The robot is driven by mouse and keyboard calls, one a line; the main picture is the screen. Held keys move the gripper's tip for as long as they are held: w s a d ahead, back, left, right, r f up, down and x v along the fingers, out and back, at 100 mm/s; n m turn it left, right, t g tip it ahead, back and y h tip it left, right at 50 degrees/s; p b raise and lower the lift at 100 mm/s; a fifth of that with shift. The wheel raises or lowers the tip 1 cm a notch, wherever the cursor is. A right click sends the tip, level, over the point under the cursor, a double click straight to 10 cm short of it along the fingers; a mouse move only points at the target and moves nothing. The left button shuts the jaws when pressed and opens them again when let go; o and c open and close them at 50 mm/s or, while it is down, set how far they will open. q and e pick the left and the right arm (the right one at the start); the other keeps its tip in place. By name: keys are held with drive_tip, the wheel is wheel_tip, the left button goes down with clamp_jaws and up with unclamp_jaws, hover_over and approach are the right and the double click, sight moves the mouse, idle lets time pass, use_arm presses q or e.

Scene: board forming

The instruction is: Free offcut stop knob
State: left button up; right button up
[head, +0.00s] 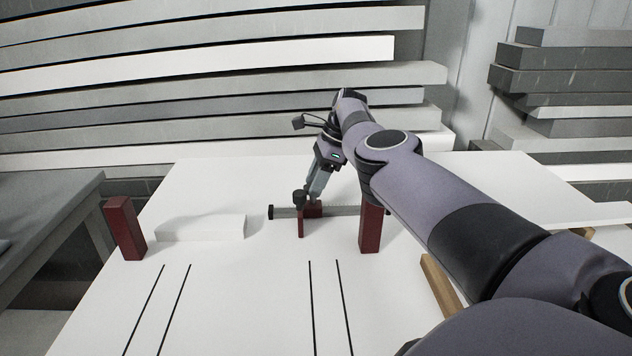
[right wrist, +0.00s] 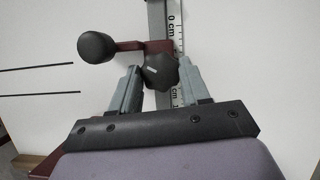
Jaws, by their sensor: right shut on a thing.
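The offcut stop is a dark red block (head: 314,211) sitting on a grey rail (head: 342,211) on the white board. In the right wrist view the rail (right wrist: 157,18) carries a centimetre scale. A dark lobed knob (right wrist: 159,70) with a small white mark sits on the stop. My right gripper (head: 314,198) reaches down to the stop, and in the right wrist view its two fingers (right wrist: 160,80) are shut on the knob from both sides. A black ball handle (right wrist: 96,47) on a red arm stands left of the knob. My left gripper is not in view.
Red posts stand at the left (head: 125,228) and right (head: 370,228) of the white table (head: 230,310). A white block (head: 202,228) lies left of the rail. Black line pairs mark the front. A wooden strip (head: 440,284) lies at the right. Stacked boards (head: 210,95) fill the back.

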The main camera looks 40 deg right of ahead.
drive_tip(key=o, duration=1.1)
drive_tip(key=shift+c, duration=0.2)
drive_tip(key=v, duration=0.7)
drive_tip(key=shift+d, duration=0.1)
